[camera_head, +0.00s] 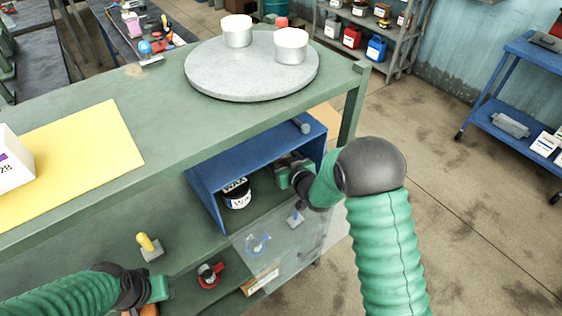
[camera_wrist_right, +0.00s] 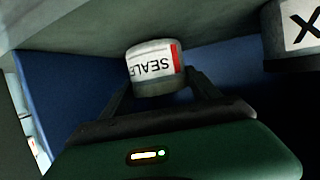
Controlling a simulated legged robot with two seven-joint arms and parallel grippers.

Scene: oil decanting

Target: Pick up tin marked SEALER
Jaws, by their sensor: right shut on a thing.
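In the right wrist view, the tin marked SEALER (camera_wrist_right: 152,70) has a white label with a red stripe, and its lettering looks upside down. My right gripper (camera_wrist_right: 158,88) is shut on this tin, one finger on each side. In the head view, my right gripper (camera_head: 290,172) reaches into the blue open-fronted box (camera_head: 205,202) under the bench top; the SEALER tin is mostly hidden there by the gripper. My left gripper (camera_head: 158,288) is at the lower left, away from the box; its fingers cannot be made out.
A tin marked WAX (camera_head: 236,193) stands left of my right gripper in the box; part of a tin shows in the wrist view (camera_wrist_right: 292,32). A clear panel (camera_head: 275,245) hangs below the box opening. A round grey slab (camera_head: 250,75) carries two white-topped tins above.

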